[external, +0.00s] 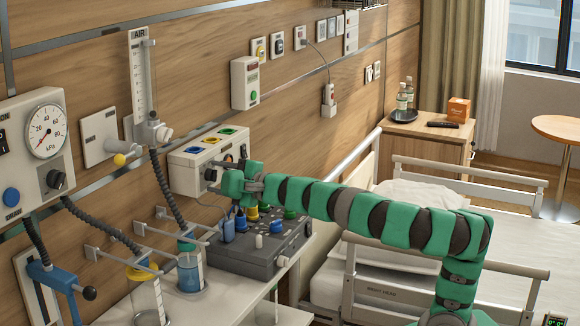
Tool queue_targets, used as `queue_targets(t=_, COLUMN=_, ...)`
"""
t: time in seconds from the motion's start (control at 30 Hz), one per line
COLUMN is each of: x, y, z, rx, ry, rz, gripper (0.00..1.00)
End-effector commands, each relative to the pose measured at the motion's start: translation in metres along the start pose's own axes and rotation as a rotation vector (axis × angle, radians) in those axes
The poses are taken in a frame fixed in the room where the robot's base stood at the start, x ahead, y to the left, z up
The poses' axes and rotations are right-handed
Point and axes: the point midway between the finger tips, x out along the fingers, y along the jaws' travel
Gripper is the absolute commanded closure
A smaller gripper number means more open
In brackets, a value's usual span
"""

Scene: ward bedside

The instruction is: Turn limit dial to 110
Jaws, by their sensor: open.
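A white wall unit (185,176) with several coloured labels on its sloped top has a dark round knob (210,175) on its front. My gripper (217,176) is at the unit's front, close to this knob. It is open; the picture is too small to tell whether its fingers are around the knob or touch it. A second dark knob (56,180) is on the gauge panel at the left, well away from my gripper. No dial marked limit or 110 can be read, so I cannot tell which knob is the limit dial.
Below my gripper a grey console (240,262) with coloured knobs stands on a shelf. A bed with a pale rail (465,172) is at the right. A white box (245,84) hangs on the wall above.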

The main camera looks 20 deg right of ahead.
Motion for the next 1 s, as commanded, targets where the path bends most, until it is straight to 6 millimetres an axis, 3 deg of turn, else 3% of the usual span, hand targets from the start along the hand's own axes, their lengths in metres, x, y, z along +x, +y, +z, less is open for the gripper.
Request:
queue_targets(t=0.47, x=-0.005, y=0.000, z=0.000, rx=0.000, ry=-0.001, rz=0.000, gripper=0.51)
queue_targets(t=1.0, x=-0.061, y=0.000, z=-0.002, rx=0.000, ry=0.003, rz=0.001, gripper=0.51)
